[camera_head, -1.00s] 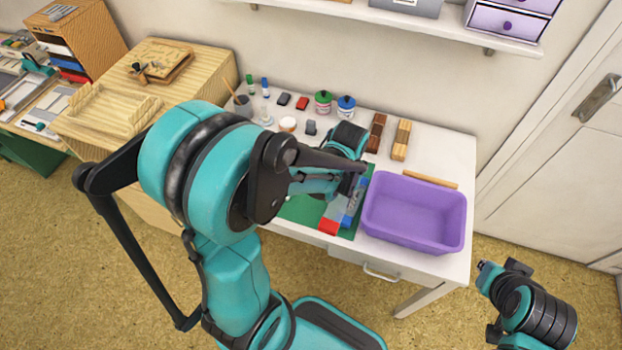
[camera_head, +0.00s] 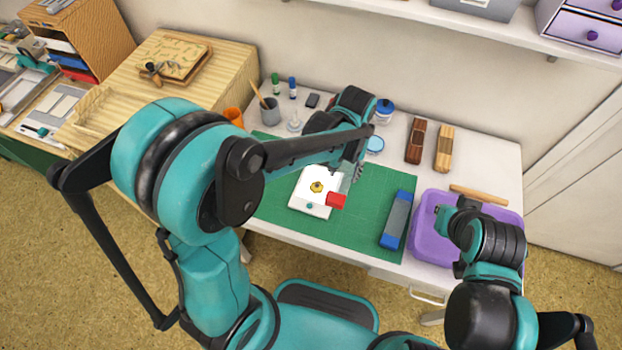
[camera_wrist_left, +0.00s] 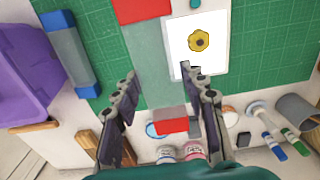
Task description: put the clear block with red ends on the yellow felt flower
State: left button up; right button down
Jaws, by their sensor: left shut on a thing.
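The clear block with red ends shows a red end (camera_head: 336,200) beside the white card in the head view. In the left wrist view its clear middle (camera_wrist_left: 150,68) lies between my fingers. My left gripper (camera_head: 354,172) is shut on this block and holds it over the green mat; the fingers also show in the wrist view (camera_wrist_left: 165,88). The yellow felt flower (camera_head: 317,187) lies on a white card (camera_head: 308,201), just left of the block's red end. The flower also shows in the wrist view (camera_wrist_left: 199,40). My right gripper (camera_head: 442,211) is over the purple bin, its jaws unclear.
A clear block with blue ends (camera_head: 397,220) lies on the green mat (camera_head: 365,225), left of the purple bin (camera_head: 428,243). Brown and tan wooden blocks (camera_head: 415,141) stand behind the bin. Pots, bottles and a brush cup (camera_head: 269,111) line the back. The mat's front is clear.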

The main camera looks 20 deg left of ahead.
pick_arm(q)
jog(key=b, duration=0.2)
send_over(317, 186)
notch_tip(317, 186, down, 5)
jog(key=shift+r, duration=0.2)
notch_tip(317, 186, down, 4)
jog(key=shift+w+a+f+b, duration=0.1)
jog(key=shift+b, duration=1.1)
jog(key=o, duration=1)
jog(key=shift+f, duration=0.1)
jog(key=o, duration=0.4)
jog(key=shift+r, duration=0.2)
